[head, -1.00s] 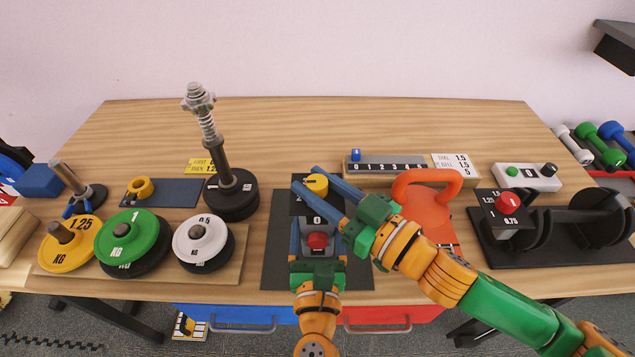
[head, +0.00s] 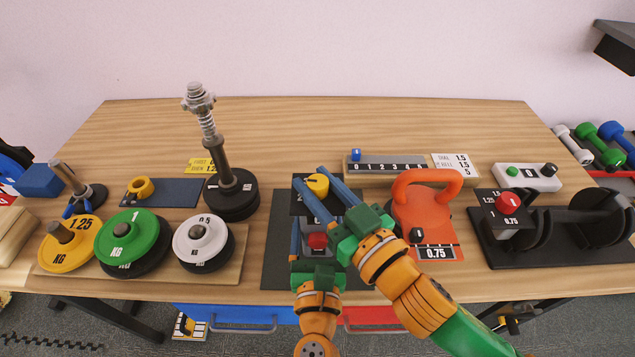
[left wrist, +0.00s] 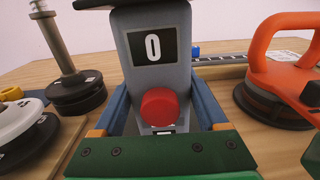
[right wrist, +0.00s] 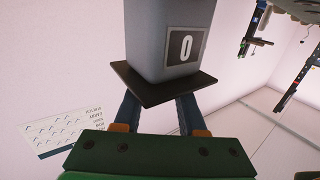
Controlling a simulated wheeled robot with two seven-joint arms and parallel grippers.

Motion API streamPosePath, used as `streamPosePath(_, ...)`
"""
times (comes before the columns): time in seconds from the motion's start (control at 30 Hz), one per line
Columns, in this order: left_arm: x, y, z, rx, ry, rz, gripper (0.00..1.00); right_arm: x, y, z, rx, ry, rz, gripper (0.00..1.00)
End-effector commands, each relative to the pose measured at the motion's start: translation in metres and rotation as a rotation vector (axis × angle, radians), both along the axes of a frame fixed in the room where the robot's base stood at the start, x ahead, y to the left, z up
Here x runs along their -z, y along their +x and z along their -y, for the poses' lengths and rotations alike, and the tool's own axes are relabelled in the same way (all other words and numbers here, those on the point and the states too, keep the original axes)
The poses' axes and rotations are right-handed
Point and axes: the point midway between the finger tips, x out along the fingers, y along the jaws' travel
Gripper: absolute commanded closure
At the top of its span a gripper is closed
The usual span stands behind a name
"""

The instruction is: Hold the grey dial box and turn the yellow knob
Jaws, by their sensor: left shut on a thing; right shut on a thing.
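The grey dial box (head: 309,232) stands upright on a dark mat in the middle of the table. The left wrist view shows its front (left wrist: 178,75) with a display reading 0 and a red button (left wrist: 160,107). My left gripper (head: 316,243) is shut on the lower box, one finger along each side. The yellow knob (head: 317,184) sits on the box's dark top plate (right wrist: 165,82). My right gripper (head: 312,177) is shut on the knob, its fingers coming from the front right. The knob is hidden in the right wrist view.
An orange kettlebell (head: 427,205) stands just right of my right gripper. Weight discs (head: 132,237) and a dark post with a spring (head: 225,175) stand left. A slider scale (head: 388,165) lies behind. The back of the table is clear.

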Motion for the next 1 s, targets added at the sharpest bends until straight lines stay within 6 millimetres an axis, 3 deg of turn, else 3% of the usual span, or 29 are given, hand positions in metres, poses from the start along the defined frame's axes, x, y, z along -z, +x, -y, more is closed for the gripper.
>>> streamPosePath(0.03, 0.0003, -0.0006, 0.0014, 0.005, 0.002, -0.001, 1.00, -0.0013, 0.0001, 0.0000, 0.000, 0.001, 0.004, 0.55)
streamPosePath(0.13, 0.0003, -0.0005, 0.0011, 0.004, 0.001, -0.001, 1.00, -0.0011, 0.0003, 0.0001, 0.000, 0.001, 0.003, 0.29)
streamPosePath(0.63, 0.0002, -0.0001, -0.0001, 0.000, -0.001, -0.001, 1.00, 0.0001, 0.0005, 0.0000, -0.016, -0.004, 0.004, 0.29)
streamPosePath(1.0, 0.0002, 0.0000, -0.0003, -0.001, -0.001, -0.001, 1.00, -0.0003, 0.0033, 0.0015, -0.394, -0.008, 0.005, 0.29)
